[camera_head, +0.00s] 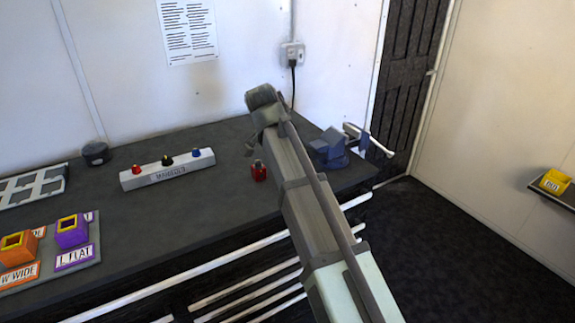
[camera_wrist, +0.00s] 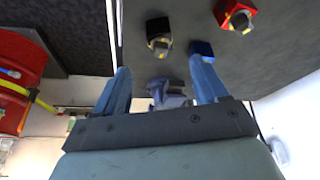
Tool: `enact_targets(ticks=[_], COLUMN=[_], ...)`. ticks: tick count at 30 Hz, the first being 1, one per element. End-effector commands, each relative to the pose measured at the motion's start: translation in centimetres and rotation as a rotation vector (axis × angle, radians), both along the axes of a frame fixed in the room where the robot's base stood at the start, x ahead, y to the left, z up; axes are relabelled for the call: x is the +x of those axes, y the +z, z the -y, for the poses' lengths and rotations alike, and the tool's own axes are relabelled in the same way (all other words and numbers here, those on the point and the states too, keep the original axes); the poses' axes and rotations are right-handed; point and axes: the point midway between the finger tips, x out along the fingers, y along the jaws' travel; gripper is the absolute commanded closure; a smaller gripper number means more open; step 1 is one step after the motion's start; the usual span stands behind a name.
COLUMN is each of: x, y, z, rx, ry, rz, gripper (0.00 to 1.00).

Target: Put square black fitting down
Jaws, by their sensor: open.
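My gripper (camera_wrist: 162,80) shows in the wrist view with its two blue fingers spread wide apart. Nothing is clasped between them. A black fitting (camera_wrist: 158,27) with a pale, yellow-marked end is on the grey surface beyond the fingertips, apart from both. I take it for the square black fitting, though its shape is hard to judge at this angle. In the head view I cannot pick it out; my arm covers part of the bench. My fingers are not clear in that view either.
A red fitting (camera_wrist: 238,14) and a blue piece (camera_wrist: 203,48) are close by. The bench (camera_head: 215,220) holds a blue-grey vise (camera_head: 330,150), a labelled manifold (camera_head: 168,170) with coloured ports, a black puck (camera_head: 96,153), and orange (camera_head: 18,250) and purple (camera_head: 72,231) holders. Mid-bench is clear.

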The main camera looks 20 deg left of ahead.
Motion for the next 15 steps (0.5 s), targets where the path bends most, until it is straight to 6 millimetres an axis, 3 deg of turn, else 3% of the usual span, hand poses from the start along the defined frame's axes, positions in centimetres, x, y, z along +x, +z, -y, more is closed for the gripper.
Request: enact_targets(ticks=[6,15], x=[-0.48,-0.53], y=[1.24,1.32], z=[-0.21,-0.22], rx=[0.000,0.000], ry=[0.000,0.000], rz=[0.000,0.000], gripper=[0.28,0.28])
